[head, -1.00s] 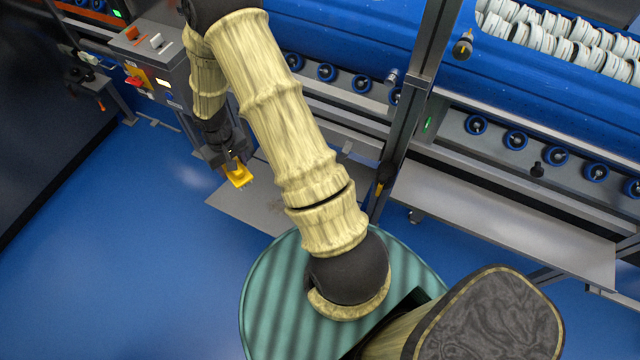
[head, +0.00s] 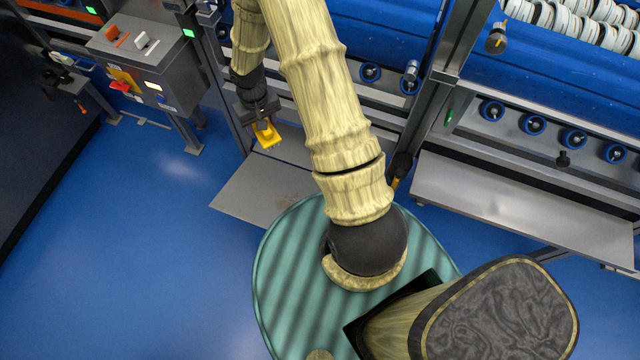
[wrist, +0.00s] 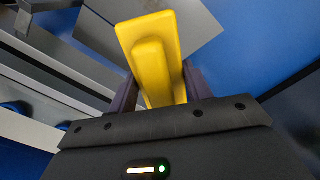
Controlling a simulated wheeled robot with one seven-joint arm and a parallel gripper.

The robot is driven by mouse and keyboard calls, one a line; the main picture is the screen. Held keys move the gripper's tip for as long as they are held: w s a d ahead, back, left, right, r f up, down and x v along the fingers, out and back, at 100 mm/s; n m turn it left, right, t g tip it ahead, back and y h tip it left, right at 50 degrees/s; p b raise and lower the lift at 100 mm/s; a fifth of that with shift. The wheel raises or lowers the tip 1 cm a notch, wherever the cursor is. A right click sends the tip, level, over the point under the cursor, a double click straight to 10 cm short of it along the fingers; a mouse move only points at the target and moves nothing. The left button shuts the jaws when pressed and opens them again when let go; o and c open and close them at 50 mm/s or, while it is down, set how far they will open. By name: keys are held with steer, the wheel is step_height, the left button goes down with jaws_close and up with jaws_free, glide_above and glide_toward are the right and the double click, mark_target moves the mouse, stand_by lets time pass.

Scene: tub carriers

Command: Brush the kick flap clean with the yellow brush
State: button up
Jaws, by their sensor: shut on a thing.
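The yellow brush (head: 266,135) is held in my gripper (head: 259,112), at the left of the head view. In the wrist view the yellow brush (wrist: 153,55) sits between the two dark fingers of my gripper (wrist: 155,92), which is shut on it. The kick flap appears to be the flat grey plate (head: 250,193) low under the left machine bay. It has a faint brownish patch near its right side. The brush shows over the plate's upper part; I cannot tell whether it touches. My arm hides part of the plate's right side.
A grey control box (head: 140,55) with switches stands at the left. A metal post (head: 430,95) divides the bays. A grey shelf plate (head: 520,205) lies under the right bay, below blue rollers. Blue floor (head: 130,260) is open at the lower left.

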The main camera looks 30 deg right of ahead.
steer(key=shift+s, duration=0.3)
steer(key=shift+s+d+f, duration=0.15)
steer(key=shift+d+f, duration=0.1)
steer(key=s+d+f+y+b, duration=0.1)
steer(key=d+f+b, duration=0.3)
steer(key=f+b, duration=0.7)
steer(key=s+d+f+g+y+b, duration=0.1)
steer(key=s+d+f+b, duration=0.2)
steer(key=f+b, duration=0.8)
steer(key=s+d+f+m+g+y+b, duration=0.1)
steer(key=s+d+f+b, duration=0.2)
steer(key=d+f+b, duration=0.3)
step_height(320, 180, down, 14)
steer(key=b, duration=0.5)
steer(key=shift+s, duration=0.1)
steer(key=b+x, duration=0.5)
steer(key=shift+s+f, duration=0.15)
steer(key=shift+f, duration=0.1)
steer(key=shift+a+f, duration=0.1)
steer(key=shift+a, duration=0.05)
steer(key=shift+b+x, duration=0.55)
steer(key=shift+x, duration=0.5)
